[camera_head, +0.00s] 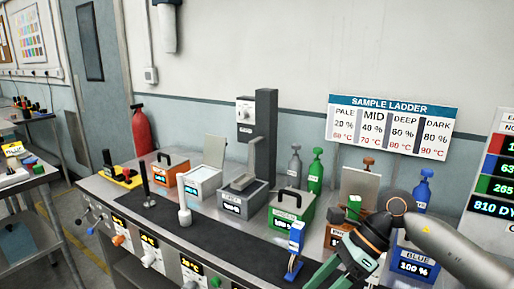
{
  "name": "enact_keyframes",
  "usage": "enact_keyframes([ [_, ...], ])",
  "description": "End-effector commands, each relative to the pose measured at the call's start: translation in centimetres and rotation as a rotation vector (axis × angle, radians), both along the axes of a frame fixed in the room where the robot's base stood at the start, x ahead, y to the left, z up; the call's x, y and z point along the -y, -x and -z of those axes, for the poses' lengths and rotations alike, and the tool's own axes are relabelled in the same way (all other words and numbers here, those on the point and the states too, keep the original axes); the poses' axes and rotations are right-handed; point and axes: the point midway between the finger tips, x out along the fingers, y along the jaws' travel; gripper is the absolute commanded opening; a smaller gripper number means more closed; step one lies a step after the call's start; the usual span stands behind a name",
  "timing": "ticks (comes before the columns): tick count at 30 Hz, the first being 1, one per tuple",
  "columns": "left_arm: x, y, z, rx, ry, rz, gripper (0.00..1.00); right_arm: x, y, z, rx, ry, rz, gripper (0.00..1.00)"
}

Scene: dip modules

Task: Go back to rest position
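My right arm comes in from the right edge over the bench and bends down to the lower left. The dark and green end of it, at my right gripper (338,266), runs to the bottom edge of the view. Its fingertips do not show clearly, so I cannot tell whether it is open or holds anything. It is in front of the blue box (416,267) marked 100 % and beside a small blue upright stand (295,247). My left gripper is not in view.
The bench (95,185) holds an orange box (167,180), a white lidded box (199,184), a dark column device (264,125), a green box (290,214) and gas bottles. A side table (30,178) stands at left.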

Motion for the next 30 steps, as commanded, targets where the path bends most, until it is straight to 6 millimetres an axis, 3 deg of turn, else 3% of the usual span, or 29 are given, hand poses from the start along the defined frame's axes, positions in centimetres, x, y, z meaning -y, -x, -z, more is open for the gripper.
enact_keyframes([
  [1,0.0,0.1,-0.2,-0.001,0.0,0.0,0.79,-2.8,1.2,0.5,-0.071,-0.118,0.021,0.67],
  [3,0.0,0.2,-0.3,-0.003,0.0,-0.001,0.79,-6.0,2.4,0.3,-0.173,-0.282,0.077,0.67],
  [6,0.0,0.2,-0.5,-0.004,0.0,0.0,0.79,-9.5,3.5,-0.7,-0.342,-0.51,0.185,0.67],
  [9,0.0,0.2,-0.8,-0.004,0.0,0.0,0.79,-11.5,3.7,-2.0,-0.533,-0.721,0.322,0.67],
  [12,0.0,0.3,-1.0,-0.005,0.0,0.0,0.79,-12.1,3.0,-2.8,-0.744,-0.914,0.487,0.67],
  [16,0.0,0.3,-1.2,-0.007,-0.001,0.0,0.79,-10.9,1.1,-2.2,-1.037,-1.134,0.739,0.67],
  [20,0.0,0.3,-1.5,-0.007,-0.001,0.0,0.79,-8.0,-0.6,1.0,-1.346,-1.314,1.031,0.67],
  [25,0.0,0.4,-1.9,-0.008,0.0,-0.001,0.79,-2.9,-0.4,9.1,-1.753,-1.481,1.473,0.67],
  [28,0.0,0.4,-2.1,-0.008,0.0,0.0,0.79,0.2,2.0,15.2,-1.983,-1.538,1.765,0.67],
  [29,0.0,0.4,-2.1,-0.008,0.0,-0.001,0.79,1.0,3.1,17.0,2.016,1.524,-1.822,0.67],
  [30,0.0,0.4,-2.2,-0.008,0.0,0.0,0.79,2.0,4.7,19.3,1.935,1.414,-1.786,0.67],
])
